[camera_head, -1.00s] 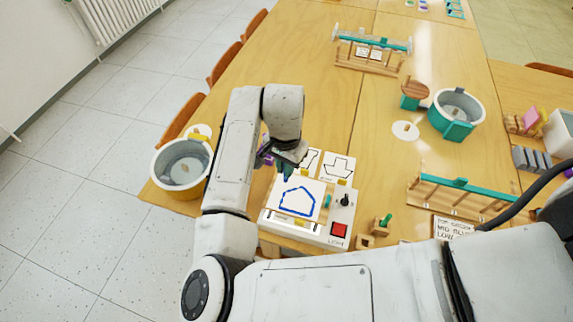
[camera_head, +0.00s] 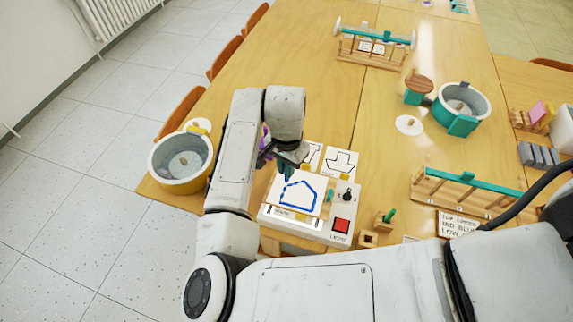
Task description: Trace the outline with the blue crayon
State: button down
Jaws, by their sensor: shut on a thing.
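The white sheet with the house-shaped outline (camera_head: 317,190) lies on a white light box. The outline is drawn in blue, with a broken, dash-like look along its left side. My gripper (camera_head: 289,164) hangs over the sheet's far left edge, close to the top of the outline. It is shut on the crayon (camera_head: 287,173), a small dark blue-teal piece pointing down below the jaws. My wrist hides most of the crayon, and I cannot tell whether its tip touches the paper.
The light box has a red button (camera_head: 341,226) and a black knob (camera_head: 347,195). Cards with black outlines (camera_head: 340,161) stand behind it. A yellow-based tub (camera_head: 181,162) is left, a teal tub (camera_head: 462,108) right, and a teal-topped rack (camera_head: 470,190) near right.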

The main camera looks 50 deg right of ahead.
aim_at(287, 181)
jog(key=shift+f+b, duration=0.95)
jog(key=shift+f, duration=0.6)
dwell(0.4)
jog(key=shift+r+p, duration=0.15)
jog(key=shift+p, duration=0.3)
dwell(0.6)
jog(key=shift+r+p, duration=1.75)
jog(key=shift+r, duration=0.2)
jog(key=shift+a+f, duration=0.1)
jog(key=shift+f, duration=0.05)
jog(key=shift+s+a+f+b, duration=0.1)
jog(key=shift+a+f+b, duration=0.15)
jog(key=shift+a, duration=0.2)
jog(key=shift+s+a+f+b, duration=0.1)
jog(key=shift+a+f, duration=0.1)
jog(key=shift+a, duration=0.25)
jog(key=shift+f+b, duration=0.9)
jog(key=shift+f, duration=0.6)
jog(key=shift+r+p, duration=0.1)
jog(key=shift+p, duration=0.25)
